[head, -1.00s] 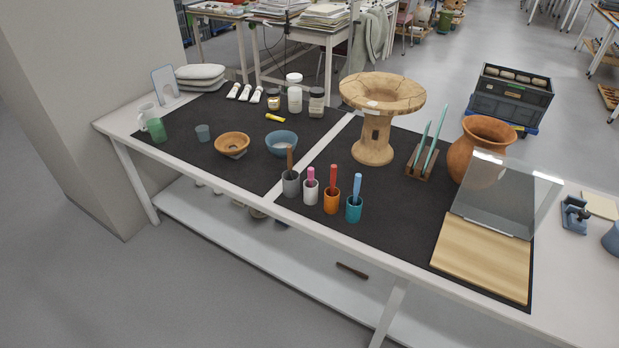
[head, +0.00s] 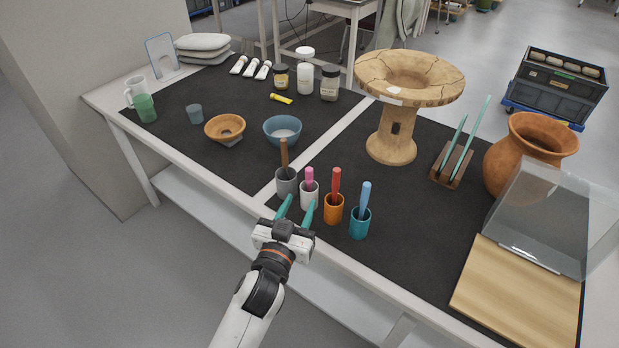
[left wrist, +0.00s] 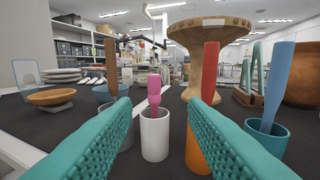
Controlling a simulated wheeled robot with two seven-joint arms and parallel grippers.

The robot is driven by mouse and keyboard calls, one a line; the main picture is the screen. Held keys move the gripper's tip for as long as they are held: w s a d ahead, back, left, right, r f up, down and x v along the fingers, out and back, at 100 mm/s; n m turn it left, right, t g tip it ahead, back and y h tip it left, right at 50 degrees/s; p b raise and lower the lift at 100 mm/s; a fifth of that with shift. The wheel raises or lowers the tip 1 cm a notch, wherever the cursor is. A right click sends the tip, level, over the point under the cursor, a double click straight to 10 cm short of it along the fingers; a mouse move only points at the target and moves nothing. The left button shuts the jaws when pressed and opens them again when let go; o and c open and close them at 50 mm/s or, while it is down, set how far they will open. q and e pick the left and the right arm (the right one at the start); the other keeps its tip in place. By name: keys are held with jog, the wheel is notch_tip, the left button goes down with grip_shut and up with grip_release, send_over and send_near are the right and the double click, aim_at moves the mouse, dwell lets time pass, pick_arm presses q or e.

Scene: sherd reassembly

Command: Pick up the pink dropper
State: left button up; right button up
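The pink dropper (head: 309,177) stands upright in a white cup (head: 309,197) near the front edge of the black mat. In the left wrist view the pink dropper (left wrist: 154,92) rises out of the white cup (left wrist: 154,136), between my two fingers. My left gripper (head: 297,205) is open, its teal fingers pointing at the white cup from the front. Nothing is between the fingertips, and the dropper is beyond them. The dropper's lower end is hidden inside the cup. My right gripper is not in view.
A grey cup with a brown stick (head: 284,155) stands just left. An orange cup with a red stick (head: 335,188) and a teal cup with a blue stick (head: 365,197) stand right. A wooden pedestal (head: 393,135) and blue bowl (head: 281,131) are behind.

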aim_at(308, 178)
pick_arm(q)
jog(key=x, duration=0.4)
jog(key=shift+w, duration=0.2)
jog(key=shift+w+d, duration=0.15)
jog(key=shift+w, duration=0.35)
jog(key=x, duration=0.4)
jog(key=shift+w+f, duration=0.15)
jog(key=shift+w, duration=0.3)
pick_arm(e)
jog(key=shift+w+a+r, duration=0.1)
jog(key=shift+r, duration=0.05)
pick_arm(q)
grip_shut()
